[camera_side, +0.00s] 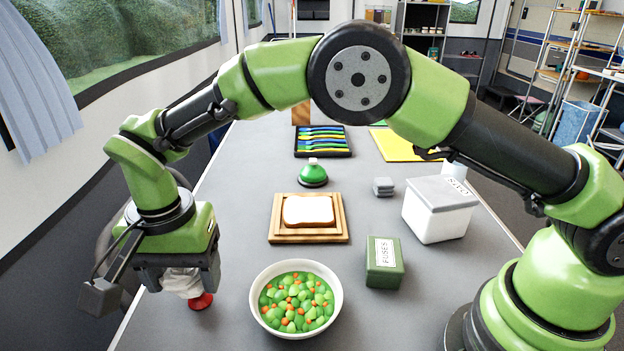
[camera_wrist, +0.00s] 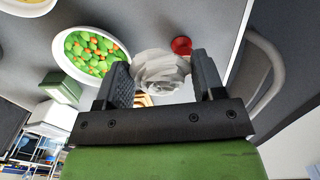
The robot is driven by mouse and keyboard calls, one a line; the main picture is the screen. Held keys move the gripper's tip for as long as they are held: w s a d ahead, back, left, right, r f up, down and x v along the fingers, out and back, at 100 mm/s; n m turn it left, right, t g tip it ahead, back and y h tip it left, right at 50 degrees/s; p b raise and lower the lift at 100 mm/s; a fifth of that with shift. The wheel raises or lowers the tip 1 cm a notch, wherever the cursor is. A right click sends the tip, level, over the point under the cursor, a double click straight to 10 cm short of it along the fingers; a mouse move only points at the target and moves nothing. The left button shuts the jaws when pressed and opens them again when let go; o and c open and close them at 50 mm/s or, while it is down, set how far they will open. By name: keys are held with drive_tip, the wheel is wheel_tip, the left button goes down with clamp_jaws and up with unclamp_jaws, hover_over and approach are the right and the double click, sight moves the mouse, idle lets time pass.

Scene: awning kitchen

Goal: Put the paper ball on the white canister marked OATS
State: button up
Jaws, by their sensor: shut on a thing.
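The paper ball (camera_wrist: 160,70) is crumpled and whitish. It sits between the two fingers of my gripper (camera_wrist: 165,88) in the wrist view, and my gripper is shut on it. In the side view the paper ball (camera_side: 182,282) shows below my gripper (camera_side: 186,280) at the left edge of the table, partly hidden by the fingers. The white canister marked OATS (camera_side: 436,222) stands on the right side of the table, with a grey lid that carries the OATS label. The lid looks bare. My gripper is far to the left of the canister.
A bowl of vegetables (camera_side: 333,318) and a green FUSES box (camera_side: 384,270) stand between my gripper and the canister. A red object (camera_side: 201,301) is beside the paper ball. Bread lies on a wooden board (camera_side: 284,236). A green bell-shaped object (camera_side: 313,175) and small grey block (camera_side: 383,187) stand behind.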

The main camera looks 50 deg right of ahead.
drive_tip(key=w+d+r+m, duration=0.1)
drive_tip(key=w+d+m, duration=0.1)
drive_tip(key=d, duration=0.5)
drive_tip(key=w+d+r+m, duration=0.2)
drive_tip(key=w+d, duration=0.1)
drive_tip(key=d, duration=0.5)
wheel_tip(320, 180, up, 5)
drive_tip(key=m, duration=1)
hover_over(440, 188)
wheel_tip(440, 188, down, 6)
drive_tip(key=shift+r, duration=0.15)
drive_tip(key=shift+f, duration=2.05)
